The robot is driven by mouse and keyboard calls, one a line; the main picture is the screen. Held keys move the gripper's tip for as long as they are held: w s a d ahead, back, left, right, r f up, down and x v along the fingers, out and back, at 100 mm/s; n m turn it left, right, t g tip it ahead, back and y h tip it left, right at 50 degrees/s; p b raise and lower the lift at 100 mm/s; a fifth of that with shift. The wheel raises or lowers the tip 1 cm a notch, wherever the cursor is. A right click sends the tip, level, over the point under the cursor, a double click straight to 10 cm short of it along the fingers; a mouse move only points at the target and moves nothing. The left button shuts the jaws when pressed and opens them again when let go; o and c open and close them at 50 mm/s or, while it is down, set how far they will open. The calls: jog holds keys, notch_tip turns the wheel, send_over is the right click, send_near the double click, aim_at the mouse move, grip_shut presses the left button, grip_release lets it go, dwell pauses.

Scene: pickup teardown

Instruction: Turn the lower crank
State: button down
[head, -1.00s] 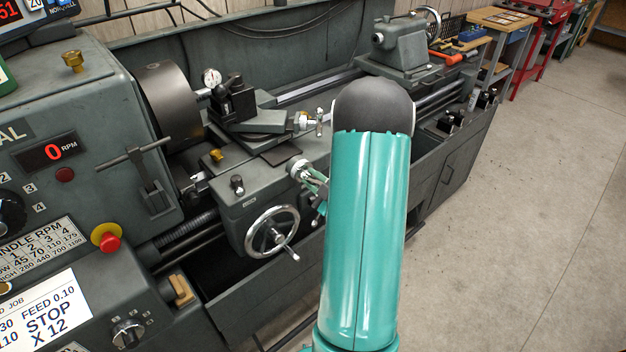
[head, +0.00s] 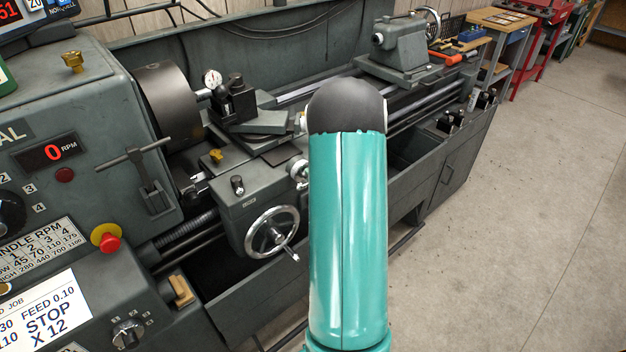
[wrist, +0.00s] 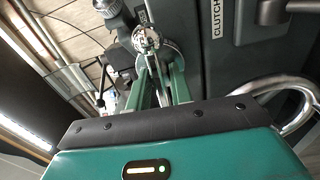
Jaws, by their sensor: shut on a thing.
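The lower crank (wrist: 145,40) shows at the top middle of the wrist view as a bright metal, rounded part. In the head view only a pale edge of the lower crank (head: 297,170) shows on the carriage front, beside my arm. My gripper (wrist: 151,66) has green fingers that reach up to the crank. It is shut on the crank, though the exact grip is small and partly hidden. My teal arm hides the gripper in the head view.
A spoked handwheel (head: 272,232) sits low on the carriage front, left of my arm. Its rim shows at the right of the wrist view (wrist: 287,104). The tool post (head: 236,100) stands above on the carriage. Open floor (head: 500,240) lies to the right.

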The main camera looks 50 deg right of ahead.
dwell(0.5)
jog(key=c, duration=1.5)
grip_release()
jog(key=shift+s, duration=0.15)
jog(key=s, duration=0.4)
jog(key=s+a, duration=0.1)
jog(key=s, duration=0.8)
jog(key=shift+s+a, duration=0.25)
